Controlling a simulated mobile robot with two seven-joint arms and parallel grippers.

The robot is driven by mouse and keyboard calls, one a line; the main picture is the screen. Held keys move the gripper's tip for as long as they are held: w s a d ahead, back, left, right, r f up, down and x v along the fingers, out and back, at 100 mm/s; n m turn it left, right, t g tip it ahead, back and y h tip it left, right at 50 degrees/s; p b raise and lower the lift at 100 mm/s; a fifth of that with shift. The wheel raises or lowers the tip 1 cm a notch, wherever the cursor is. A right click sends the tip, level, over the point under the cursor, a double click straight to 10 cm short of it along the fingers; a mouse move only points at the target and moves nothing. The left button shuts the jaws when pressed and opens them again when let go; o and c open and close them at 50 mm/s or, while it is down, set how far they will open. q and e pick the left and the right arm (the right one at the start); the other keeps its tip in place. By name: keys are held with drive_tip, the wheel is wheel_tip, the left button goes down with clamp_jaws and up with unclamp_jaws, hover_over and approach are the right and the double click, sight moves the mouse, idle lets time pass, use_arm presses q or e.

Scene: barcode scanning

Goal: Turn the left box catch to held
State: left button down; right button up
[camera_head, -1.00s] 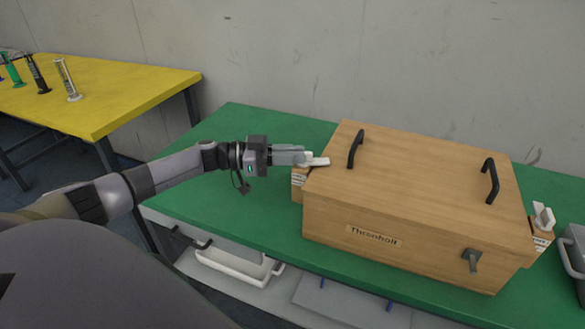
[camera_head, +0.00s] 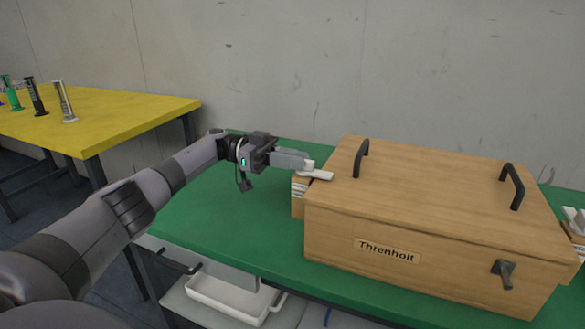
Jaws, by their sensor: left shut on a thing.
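A wooden box (camera_head: 345,222) with a "Threnholt" label stands on the green table. The left catch (camera_head: 318,174) is a white lever on a small wooden block (camera_head: 299,197) at the box's left side. Its free end points right, onto the left edge of the lid. My left gripper (camera_head: 308,164) is shut on the left catch, and its fingers hide part of it. The right catch (camera_head: 575,218) is white and partly cut off at the right picture edge. My right gripper is not in view.
The green table (camera_head: 215,220) is clear left of the box. A yellow table (camera_head: 110,115) with several upright scanner-like items stands at the far left. A white tray (camera_head: 232,298) lies below.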

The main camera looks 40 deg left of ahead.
use_arm(q)
drive_tip(key=shift+d, duration=0.2)
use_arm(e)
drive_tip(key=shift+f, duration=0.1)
use_arm(q)
drive_tip(key=c, duration=1.2)
unclamp_jaws()
drive_tip(key=shift+o, duration=0.2)
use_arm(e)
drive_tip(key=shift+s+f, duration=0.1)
use_arm(q)
drive_tip(key=shift+a, duration=0.15)
drive_tip(key=b+v, duration=0.5)
drive_tip(key=v, duration=0.2)
drive_tip(key=shift+b, duration=0.3)
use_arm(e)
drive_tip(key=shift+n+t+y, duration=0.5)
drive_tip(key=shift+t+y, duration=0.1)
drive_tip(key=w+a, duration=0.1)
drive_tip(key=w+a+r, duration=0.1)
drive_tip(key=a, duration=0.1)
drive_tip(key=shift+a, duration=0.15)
